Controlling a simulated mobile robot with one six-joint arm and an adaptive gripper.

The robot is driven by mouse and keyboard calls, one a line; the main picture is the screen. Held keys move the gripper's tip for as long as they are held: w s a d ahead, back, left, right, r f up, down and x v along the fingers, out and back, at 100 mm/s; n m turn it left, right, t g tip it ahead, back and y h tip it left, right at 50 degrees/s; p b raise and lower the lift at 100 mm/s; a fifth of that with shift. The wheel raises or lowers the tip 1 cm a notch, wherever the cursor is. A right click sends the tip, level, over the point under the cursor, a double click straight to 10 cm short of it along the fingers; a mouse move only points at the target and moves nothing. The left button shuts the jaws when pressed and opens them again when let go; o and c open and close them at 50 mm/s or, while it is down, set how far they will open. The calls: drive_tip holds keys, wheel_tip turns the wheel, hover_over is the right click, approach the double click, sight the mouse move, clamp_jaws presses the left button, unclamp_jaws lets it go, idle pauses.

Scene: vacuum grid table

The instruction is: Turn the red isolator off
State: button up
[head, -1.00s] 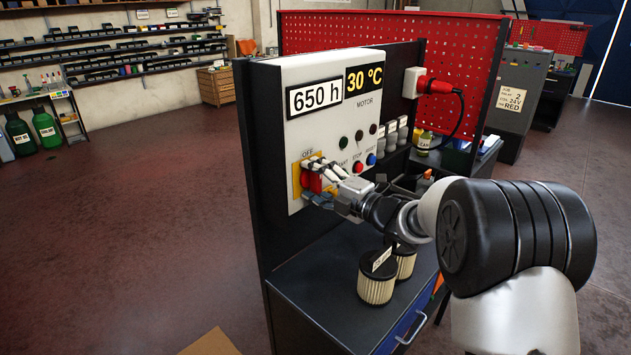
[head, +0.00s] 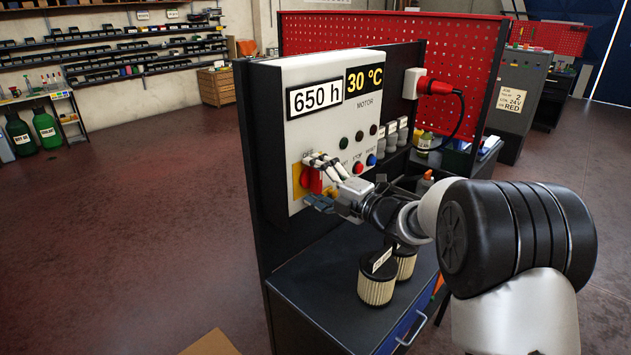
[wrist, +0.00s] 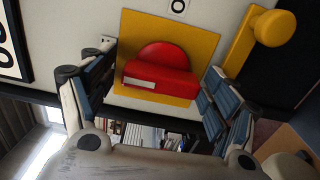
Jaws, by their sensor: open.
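The red isolator (head: 311,181) is a rotary knob on a yellow plate (head: 296,176), on the lower left of a light grey panel. In the wrist view the red knob (wrist: 160,75) has a raised bar with a white mark at its left part, and the bar lies nearly level in that picture. My gripper (head: 318,181) is at the knob and partly hides it in the head view. In the wrist view my gripper (wrist: 158,80) is open, with one finger on each side of the knob and visible gaps between.
A yellow lever-like part (wrist: 262,32) stands close to the right finger. The panel (head: 330,125) carries displays and several buttons, including a red one (head: 358,168). Two pleated filters (head: 376,286) stand on the bench (head: 310,285) below my arm.

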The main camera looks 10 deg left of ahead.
drive_tip(key=v, duration=1.2)
drive_tip(key=d+r+m+t+h, duration=0.4)
drive_tip(key=d+r+m+h, duration=0.2)
drive_tip(key=d+m+h, duration=0.25)
drive_tip(key=s+d+f+m+g+h, duration=0.1)
drive_tip(key=s+d+m+g+h, duration=0.1)
drive_tip(key=s+d+m+h, duration=0.65)
drive_tip(key=s+a+f+m+g+y, duration=0.1)
drive_tip(key=s+a+f+m+g, duration=0.1)
drive_tip(key=s, duration=0.7)
drive_tip(key=s+a+f+m+g+y, duration=0.1)
drive_tip(key=s+f+m+g, duration=0.2)
drive_tip(key=s, duration=0.7)
drive_tip(key=s+a+f+m+g, duration=0.2)
drive_tip(key=s+m, duration=0.4)
drive_tip(key=s, duration=0.4)
wheel_tip(320, 180, down, 3)
drive_tip(key=shift+a+r+m+g+y, duration=0.15)
drive_tip(key=shift+a+m+g+y, duration=0.2)
drive_tip(key=shift+g, duration=0.35)
